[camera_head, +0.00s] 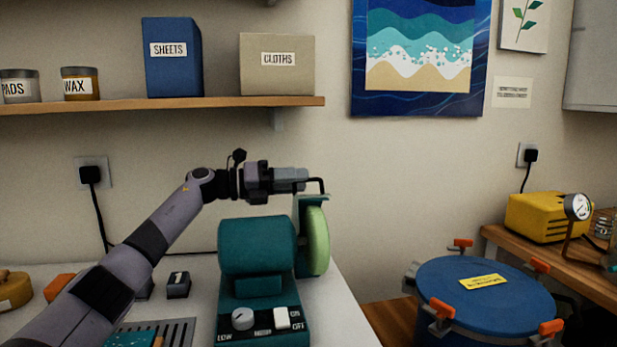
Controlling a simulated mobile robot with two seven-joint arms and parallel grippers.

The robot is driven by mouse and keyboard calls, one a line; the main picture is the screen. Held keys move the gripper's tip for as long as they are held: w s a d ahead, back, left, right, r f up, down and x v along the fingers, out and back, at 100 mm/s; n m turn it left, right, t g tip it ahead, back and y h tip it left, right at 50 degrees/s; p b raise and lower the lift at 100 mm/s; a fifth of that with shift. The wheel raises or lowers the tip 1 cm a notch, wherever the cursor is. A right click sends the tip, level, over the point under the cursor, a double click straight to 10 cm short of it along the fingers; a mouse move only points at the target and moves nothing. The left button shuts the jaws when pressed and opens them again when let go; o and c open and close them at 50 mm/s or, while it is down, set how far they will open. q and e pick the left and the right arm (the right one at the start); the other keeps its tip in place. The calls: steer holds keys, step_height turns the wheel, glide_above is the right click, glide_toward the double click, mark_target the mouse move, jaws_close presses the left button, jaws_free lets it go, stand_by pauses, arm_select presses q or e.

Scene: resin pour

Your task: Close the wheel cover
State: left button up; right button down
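A teal buffing machine (257,246) stands on the white bench, with a pale green wheel (318,241) on its right side. The teal wheel cover (312,198) shows as a narrow piece above and behind the wheel's top left; the wheel's outer face is exposed. My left gripper (317,184) is just above the cover's top, with a dark fingertip bent down close to it. I cannot tell whether it touches the cover, or how far apart its fingers are. My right gripper is not in view.
A control panel with a knob (242,319) and a switch (282,318) is at the machine's front. A blue lidded pot (485,290) with orange clamps stands to the right, beyond the bench edge. A shelf (180,104) with boxes and jars hangs above my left arm.

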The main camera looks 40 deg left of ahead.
arm_select(q)
steer(key=shift+x, duration=1.15)
steer(key=shift+w+d, duration=0.25)
steer(key=shift+w, duration=0.05)
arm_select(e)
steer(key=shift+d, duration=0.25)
arm_select(q)
jaws_close()
steer(key=shift+s, duration=0.1)
